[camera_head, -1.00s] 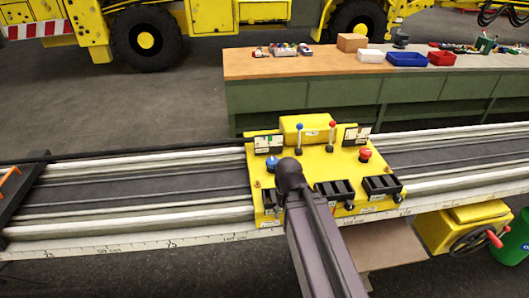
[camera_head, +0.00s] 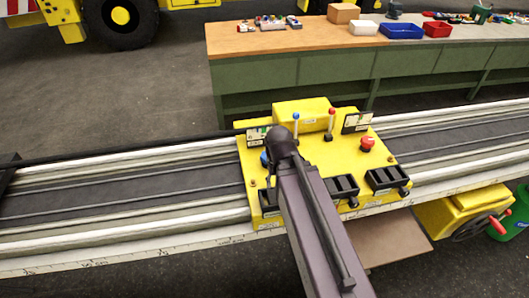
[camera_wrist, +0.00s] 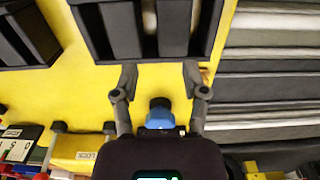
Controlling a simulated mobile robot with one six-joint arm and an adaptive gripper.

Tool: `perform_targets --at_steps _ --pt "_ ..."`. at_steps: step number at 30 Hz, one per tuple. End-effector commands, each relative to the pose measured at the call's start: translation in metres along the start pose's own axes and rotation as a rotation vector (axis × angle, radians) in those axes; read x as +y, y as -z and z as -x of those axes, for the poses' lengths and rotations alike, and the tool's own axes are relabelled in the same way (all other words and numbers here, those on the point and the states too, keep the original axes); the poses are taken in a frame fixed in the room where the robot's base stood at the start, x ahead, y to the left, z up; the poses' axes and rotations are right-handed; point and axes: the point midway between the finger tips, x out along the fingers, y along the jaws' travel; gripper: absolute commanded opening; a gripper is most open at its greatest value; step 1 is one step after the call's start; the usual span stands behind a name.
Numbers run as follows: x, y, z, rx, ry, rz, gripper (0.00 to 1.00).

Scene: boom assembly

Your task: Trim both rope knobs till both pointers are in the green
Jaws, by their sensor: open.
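The yellow control panel (camera_head: 318,158) carries a small white-faced gauge at back left (camera_head: 256,136) and another at back right (camera_head: 356,123). Their pointers are too small to read. A blue knob (camera_head: 264,158) is partly behind my arm in the head view. In the wrist view, the blue knob (camera_wrist: 160,116) with a dark end lies between the fingers of my open gripper (camera_wrist: 160,80), with gaps on both sides. A red knob (camera_head: 367,144) stands at the panel's right. Which knobs are the rope knobs, I cannot tell.
Two levers, blue-topped (camera_head: 296,128) and red-topped (camera_head: 331,124), stand at the panel's back. Black slotted blocks line its front; one (camera_wrist: 145,28) fills the top of the wrist view near my fingers. Rails run either side. A bench (camera_head: 290,75) stands behind.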

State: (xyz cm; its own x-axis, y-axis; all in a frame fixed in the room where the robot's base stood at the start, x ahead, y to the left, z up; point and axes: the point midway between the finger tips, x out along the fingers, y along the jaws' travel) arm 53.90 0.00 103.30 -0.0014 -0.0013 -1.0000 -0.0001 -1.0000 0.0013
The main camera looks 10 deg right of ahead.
Motion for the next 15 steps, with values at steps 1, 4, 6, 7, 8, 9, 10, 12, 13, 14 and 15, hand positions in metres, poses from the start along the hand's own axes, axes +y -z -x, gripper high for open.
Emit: perform_targets --at_steps 1,4,6,7,8,9,10,12,13,14,15 --pt "0.0 -0.0001 0.0 0.0 0.0 0.0 0.57" --pt "-0.0001 -0.0001 0.0 0.0 0.0 0.0 0.57" --pt "-0.0001 -0.0001 0.0 0.0 0.0 0.0 0.57" --pt "0.0 -0.0001 0.0 0.0 0.0 0.0 0.57" --pt "0.0 -0.0001 0.0 0.0 0.0 0.0 0.57" --pt "-0.0001 0.0 0.0 0.0 0.0 0.0 0.66" --pt "-0.0001 0.0002 0.0002 0.0 0.0 0.001 0.75" --pt "0.0 0.0022 0.0017 0.0 0.0 0.007 0.96" --pt "0.0 0.0038 0.0029 0.0 0.0 0.013 1.0" --pt "0.0 0.0059 0.0045 0.0 0.0 0.021 1.0" --pt "-0.0001 0.0097 0.0072 0.0 0.0 0.035 1.0"
